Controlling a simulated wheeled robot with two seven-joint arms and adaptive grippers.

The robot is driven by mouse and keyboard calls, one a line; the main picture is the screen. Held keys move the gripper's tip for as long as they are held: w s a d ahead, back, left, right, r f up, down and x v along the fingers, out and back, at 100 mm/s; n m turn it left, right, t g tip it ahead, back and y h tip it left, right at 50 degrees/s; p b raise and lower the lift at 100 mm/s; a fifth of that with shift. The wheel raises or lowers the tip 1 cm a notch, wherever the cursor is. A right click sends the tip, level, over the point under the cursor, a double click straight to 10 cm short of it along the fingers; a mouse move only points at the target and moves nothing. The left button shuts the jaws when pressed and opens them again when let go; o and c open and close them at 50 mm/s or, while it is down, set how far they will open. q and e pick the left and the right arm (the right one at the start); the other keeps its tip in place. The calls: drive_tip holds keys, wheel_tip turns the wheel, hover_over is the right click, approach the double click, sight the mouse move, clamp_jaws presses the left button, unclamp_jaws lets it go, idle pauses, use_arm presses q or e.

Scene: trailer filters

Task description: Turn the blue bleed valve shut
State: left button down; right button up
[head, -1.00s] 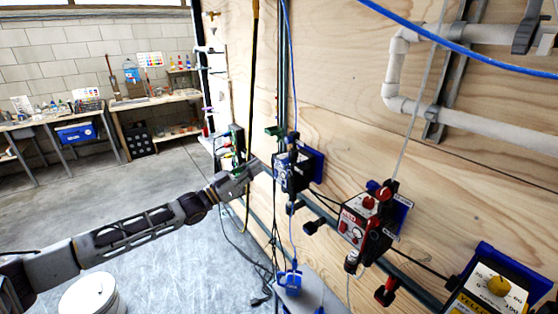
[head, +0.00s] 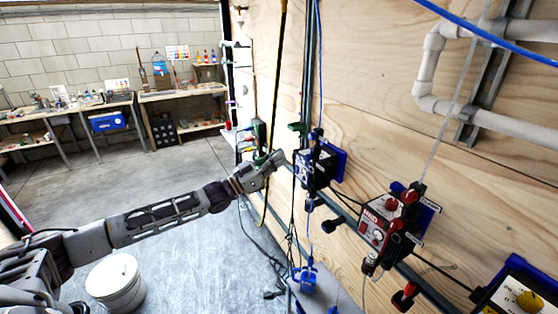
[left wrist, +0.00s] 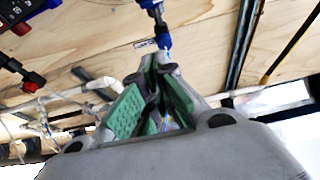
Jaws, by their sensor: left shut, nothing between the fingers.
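The filter unit with the blue backing (head: 318,163) is mounted on the plywood wall, with dark fittings around it. My left gripper (head: 280,160) is just left of that unit in the head view, pointing at it. In the left wrist view, the green-padded fingers (left wrist: 158,68) converge at their tips and hold nothing. A blue fitting (left wrist: 164,42), which may be the blue bleed valve, is right beyond the fingertips; I cannot tell whether they touch. The valve's turn position cannot be read. My right gripper is not in view.
A red-marked filter unit (head: 383,222) and a yellow-marked one (head: 512,292) are to the right along the wall. A white bucket (head: 115,283) stands on the floor below my left arm. Cables hang beside the gripper.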

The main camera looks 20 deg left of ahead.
sight(307, 158)
use_arm(q)
drive_tip(key=shift+x, duration=4.5)
drive_tip(key=shift+w+f+b, duration=0.1)
drive_tip(key=shift+f+b, duration=0.05)
drive_tip(key=shift+b, duration=0.25)
drive_tip(key=shift+d+f+m+g+h+b, duration=0.15)
drive_tip(key=shift+f+m+b, duration=0.2)
drive_tip(key=shift+f+b, duration=0.5)
drive_tip(key=shift+d+f+m+g+h+b, duration=0.15)
drive_tip(key=shift+f+m+b, duration=0.2)
drive_tip(key=shift+f+b, duration=0.45)
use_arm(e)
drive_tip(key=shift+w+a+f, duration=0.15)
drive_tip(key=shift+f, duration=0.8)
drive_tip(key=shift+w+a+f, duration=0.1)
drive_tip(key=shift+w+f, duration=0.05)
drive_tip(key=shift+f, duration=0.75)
